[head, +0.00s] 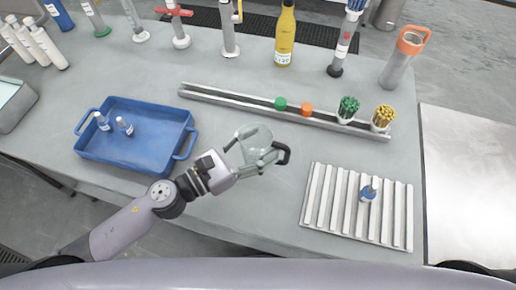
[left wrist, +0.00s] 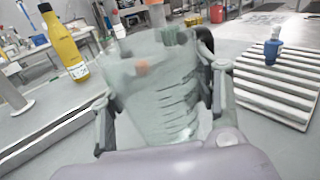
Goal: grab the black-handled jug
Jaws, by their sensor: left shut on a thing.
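The black-handled jug (head: 251,133) is clear glass and stands over the grey table between the blue tray and the ribbed rack. Its black handle (head: 285,153) is on its right side. My left gripper (head: 258,158) is shut on the jug, with its fingers on either side of the glass body. In the left wrist view the jug (left wrist: 160,92) fills the space between the fingers, and the black handle (left wrist: 206,45) shows behind the right finger. I cannot tell whether the jug's base touches the table. My right gripper is not in view.
A blue tray (head: 110,156) with small bottles is on the left. A long grey rail (head: 225,101) with caps and cups of sticks runs behind the jug. A white ribbed rack (head: 335,205) holds a blue item (head: 368,193) at right. Bottles and stands line the back.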

